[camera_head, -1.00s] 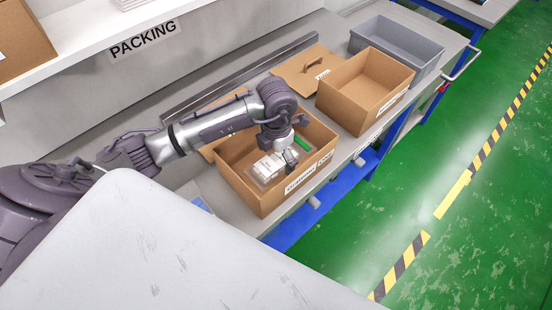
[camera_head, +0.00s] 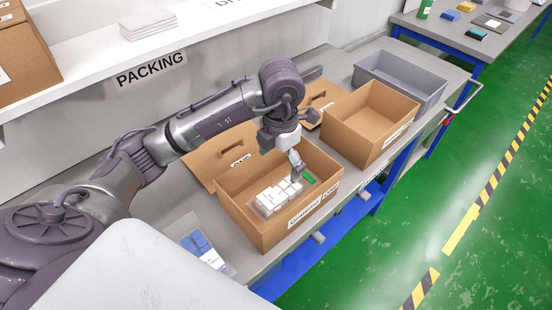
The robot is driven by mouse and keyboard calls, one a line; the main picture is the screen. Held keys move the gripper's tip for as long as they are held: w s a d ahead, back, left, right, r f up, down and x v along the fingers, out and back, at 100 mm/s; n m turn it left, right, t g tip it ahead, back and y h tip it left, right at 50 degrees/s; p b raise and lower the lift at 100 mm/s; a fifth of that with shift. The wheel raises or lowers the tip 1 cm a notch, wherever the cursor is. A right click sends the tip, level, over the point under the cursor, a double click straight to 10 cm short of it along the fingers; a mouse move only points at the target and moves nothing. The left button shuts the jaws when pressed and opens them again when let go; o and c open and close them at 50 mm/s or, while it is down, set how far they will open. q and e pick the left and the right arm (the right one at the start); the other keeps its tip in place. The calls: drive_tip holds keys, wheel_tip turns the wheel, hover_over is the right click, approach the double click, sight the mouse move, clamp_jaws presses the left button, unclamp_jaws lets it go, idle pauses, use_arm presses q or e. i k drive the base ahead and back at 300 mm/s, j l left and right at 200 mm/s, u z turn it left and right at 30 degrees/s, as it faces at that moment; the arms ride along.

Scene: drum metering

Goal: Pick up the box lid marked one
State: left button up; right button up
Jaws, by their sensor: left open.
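The brown cardboard lid marked one (camera_head: 206,153) lies on the bench behind the near open box, with its label (camera_head: 238,161) towards the box. My left arm passes in front of the lid and hides part of it. My left gripper (camera_head: 297,169) is open and hangs over the near cardboard box (camera_head: 257,222), to the right of the lid. The gripper is apart from the lid. White packages (camera_head: 275,198) and a green item lie inside the box, below the gripper. My right gripper is not in view.
A second lid (camera_head: 322,96) lies farther back, partly behind my arm. A second open box (camera_head: 371,118) and a grey bin (camera_head: 402,82) stand farther along the bench. A white shelf (camera_head: 93,57) runs above the back.

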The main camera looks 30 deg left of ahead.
sight(220, 154)
drive_tip(key=u, duration=1.25)
